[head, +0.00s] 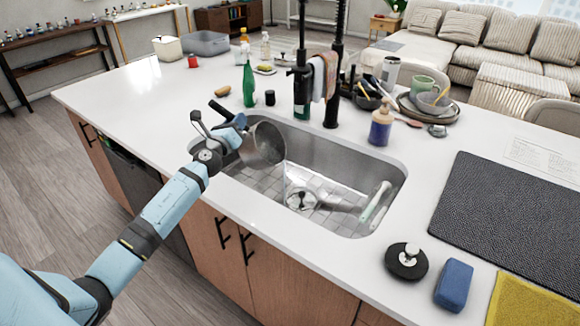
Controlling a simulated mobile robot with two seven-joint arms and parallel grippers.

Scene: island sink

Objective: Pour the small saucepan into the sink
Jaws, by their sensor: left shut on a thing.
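The small saucepan (265,145) is a grey metal pan with a dark handle (221,110). It is tilted on its side over the left part of the sink, its mouth facing right and down. A faint pale stream (286,178) seems to run from its rim into the basin. My left gripper (236,128) is shut on the saucepan at its handle side; the fingertips are partly hidden. The steel sink (338,160) has a grid floor, with a round drain piece (301,199) and a white-green brush (375,205) on the right. My right gripper is not in view.
A black faucet (334,85) stands behind the sink, with a green bottle (249,85), a soap dispenser (381,124) and stacked dishes (428,105) near it. A black stopper (406,261), blue sponge (454,284) and dark mat (515,215) lie at right.

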